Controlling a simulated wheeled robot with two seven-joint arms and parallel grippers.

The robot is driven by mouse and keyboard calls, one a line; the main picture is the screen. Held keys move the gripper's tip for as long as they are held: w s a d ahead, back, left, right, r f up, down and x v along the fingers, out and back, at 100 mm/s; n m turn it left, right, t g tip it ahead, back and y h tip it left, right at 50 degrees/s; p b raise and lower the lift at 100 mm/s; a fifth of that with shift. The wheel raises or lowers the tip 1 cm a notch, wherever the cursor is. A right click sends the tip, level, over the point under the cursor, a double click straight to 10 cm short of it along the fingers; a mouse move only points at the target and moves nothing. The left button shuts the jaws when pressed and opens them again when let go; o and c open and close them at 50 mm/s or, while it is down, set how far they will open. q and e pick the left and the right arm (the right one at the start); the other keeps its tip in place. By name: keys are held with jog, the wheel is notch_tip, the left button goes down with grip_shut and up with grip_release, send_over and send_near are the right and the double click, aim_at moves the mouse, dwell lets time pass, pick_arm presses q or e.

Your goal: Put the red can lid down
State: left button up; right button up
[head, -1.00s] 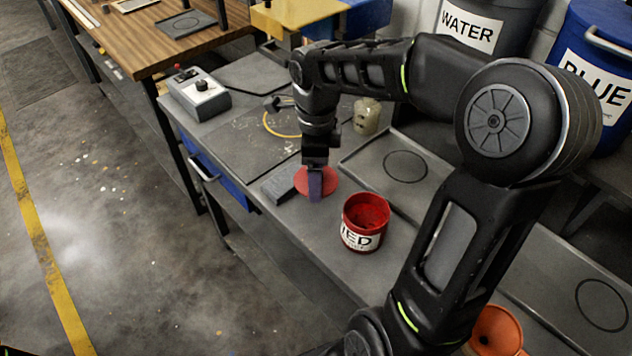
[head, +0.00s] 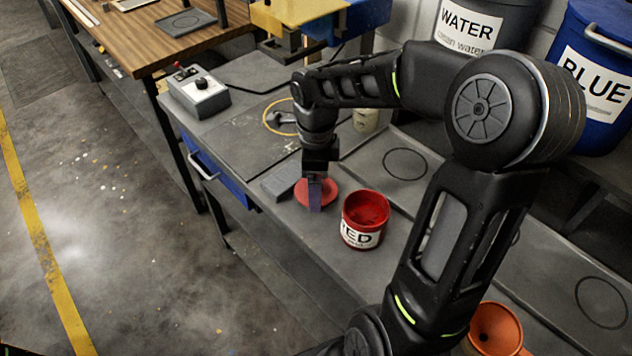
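The red can lid (head: 329,195) is a flat red disc beside the dark grey block, left of the open red can (head: 362,238). My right gripper (head: 315,195) points down at the lid, its purple-grey fingers in front of the lid's middle. The fingers appear shut on the lid. The lid looks level and low over the bench; I cannot tell whether it touches it. The can stands upright with a white label and red inside. My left gripper is not in view.
The grey block (head: 281,180) lies close left of the lid on the grey bench (head: 285,222). A control box (head: 199,94), a yellow ring (head: 270,126) and a jar (head: 366,119) are farther back. Grey trays with circles lie right. An orange funnel (head: 494,328) is near.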

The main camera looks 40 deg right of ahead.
jog(key=shift+s+a+f, duration=0.1)
jog(key=shift+s+f, duration=0.15)
jog(key=shift+f, duration=0.25)
jog(key=o, duration=1.2)
jog(key=shift+s+f, duration=0.1)
jog(key=shift+o, duration=0.2)
jog(key=shift+r+p, duration=0.45)
jog(key=shift+r, duration=0.15)
jog(key=shift+w+r, duration=0.25)
jog(key=shift+r, duration=0.05)
notch_tip(320, 180, up, 12)
jog(key=shift+b, duration=0.35)
jog(key=shift+w+f, duration=0.1)
jog(key=shift+f, duration=0.05)
